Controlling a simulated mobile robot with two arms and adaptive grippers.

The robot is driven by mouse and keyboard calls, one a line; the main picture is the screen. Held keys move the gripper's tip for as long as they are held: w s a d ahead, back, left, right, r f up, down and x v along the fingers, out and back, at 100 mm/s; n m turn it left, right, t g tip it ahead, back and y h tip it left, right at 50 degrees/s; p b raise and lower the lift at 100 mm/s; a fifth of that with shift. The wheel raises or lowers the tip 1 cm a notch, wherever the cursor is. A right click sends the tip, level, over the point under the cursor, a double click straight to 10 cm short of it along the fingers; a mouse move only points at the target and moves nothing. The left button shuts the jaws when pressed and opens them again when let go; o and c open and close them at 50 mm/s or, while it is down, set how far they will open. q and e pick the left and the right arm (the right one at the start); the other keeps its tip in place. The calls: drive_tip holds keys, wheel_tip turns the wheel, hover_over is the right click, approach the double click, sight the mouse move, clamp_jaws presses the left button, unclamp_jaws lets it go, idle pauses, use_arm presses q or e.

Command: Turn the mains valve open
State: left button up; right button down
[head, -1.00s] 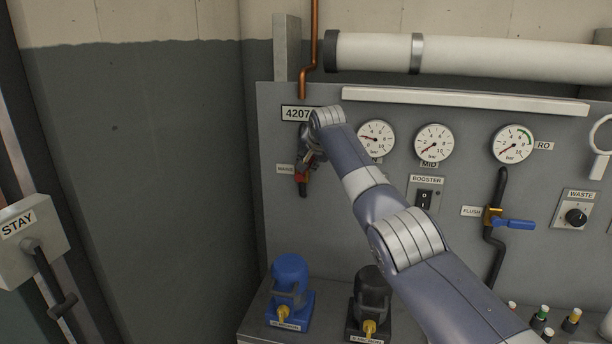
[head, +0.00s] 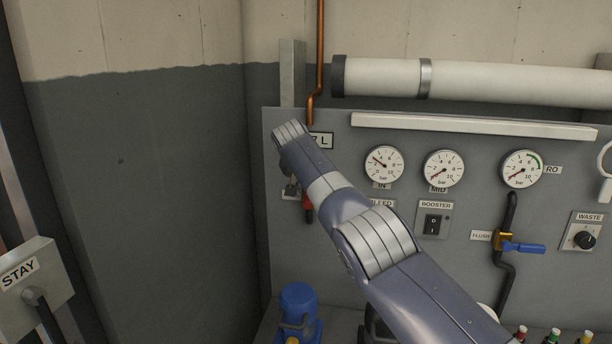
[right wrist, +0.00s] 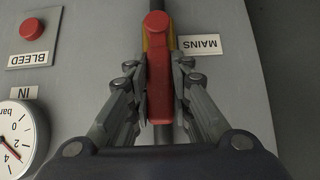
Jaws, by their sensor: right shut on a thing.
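The mains valve has a red lever (right wrist: 158,75) over a brass-coloured body, beside an upside-down MAINS label (right wrist: 201,45) in the right wrist view. My right gripper (right wrist: 158,80) is shut on the lever, with a finger on each side. There the lever lies roughly along the dark pipe (right wrist: 177,20) behind it. In the head view my right arm hides most of the gripper, and a red piece of the lever (head: 308,200) shows beside the wrist. My left gripper is not in view.
The IN gauge (head: 384,163) and a booster switch (head: 432,224) are on the grey panel. A blue flush lever (head: 524,248) is further right, and a blue pump (head: 298,310) stands below. A red BLEED button (right wrist: 33,29) is near the valve. A STAY box (head: 33,275) is at the left.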

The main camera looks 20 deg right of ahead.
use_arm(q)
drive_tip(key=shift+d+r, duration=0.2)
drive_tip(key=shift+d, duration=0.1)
use_arm(e)
drive_tip(key=shift+r, duration=0.15)
drive_tip(key=c, duration=1.6)
unclamp_jaws()
drive_tip(key=shift+w, duration=0.1)
drive_tip(key=shift+o, duration=0.8)
drive_tip(key=shift+f, duration=0.2)
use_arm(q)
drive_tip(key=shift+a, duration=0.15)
use_arm(e)
drive_tip(key=v, duration=1.2)
drive_tip(key=shift+w, duration=0.1)
